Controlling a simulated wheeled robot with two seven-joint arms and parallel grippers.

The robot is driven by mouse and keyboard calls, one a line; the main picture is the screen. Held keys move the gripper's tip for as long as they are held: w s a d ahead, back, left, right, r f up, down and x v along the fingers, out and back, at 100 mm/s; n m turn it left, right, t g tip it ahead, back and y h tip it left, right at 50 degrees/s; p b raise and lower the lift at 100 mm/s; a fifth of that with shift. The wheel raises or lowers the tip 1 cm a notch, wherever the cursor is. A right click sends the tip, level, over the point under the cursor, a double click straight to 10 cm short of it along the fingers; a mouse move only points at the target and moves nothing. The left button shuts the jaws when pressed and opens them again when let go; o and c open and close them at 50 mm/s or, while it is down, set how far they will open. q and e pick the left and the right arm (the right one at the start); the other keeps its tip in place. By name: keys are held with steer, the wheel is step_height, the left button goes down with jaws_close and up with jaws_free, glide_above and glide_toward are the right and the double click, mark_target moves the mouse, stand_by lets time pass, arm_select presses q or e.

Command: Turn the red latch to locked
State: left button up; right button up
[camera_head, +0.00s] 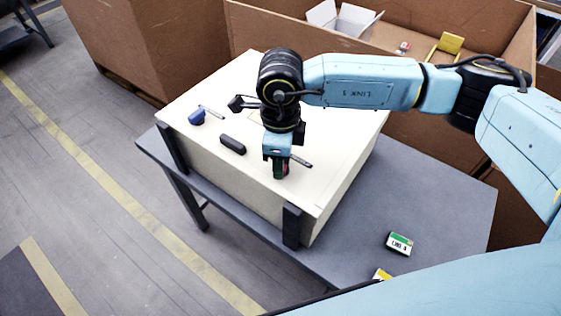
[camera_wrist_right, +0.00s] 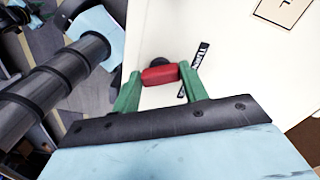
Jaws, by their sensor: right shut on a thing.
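The red latch (camera_wrist_right: 160,75) lies between the green fingers of my right gripper (camera_wrist_right: 160,78) in the wrist view, and the fingers are shut on it. A dark round part shows just behind the latch. In the head view my right gripper (camera_head: 280,170) points down at the front right part of the cream box top (camera_head: 335,165) and hides most of the latch. A dark label strip (camera_wrist_right: 196,65) with white lettering lies beside the latch; its wording is hard to read. My left gripper is not in view.
The box stands on a grey table (camera_head: 440,200) with dark corner brackets (camera_head: 291,225). A black handle (camera_head: 232,145) and a blue knob (camera_head: 197,117) are on the box top to the left. A small labelled box (camera_head: 399,244) lies on the table. Large cardboard boxes (camera_head: 165,45) stand behind.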

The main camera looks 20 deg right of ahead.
steer(key=m+b, duration=0.1)
steer(key=m, duration=0.2)
steer(key=shift+w+b, duration=0.1)
steer(key=shift+b, duration=0.2)
steer(key=shift+m+b, duration=0.4)
steer(key=shift+m, duration=0.9)
steer(key=o, duration=1)
step_height(320, 180, up, 14)
steer(key=shift+f, duration=0.25)
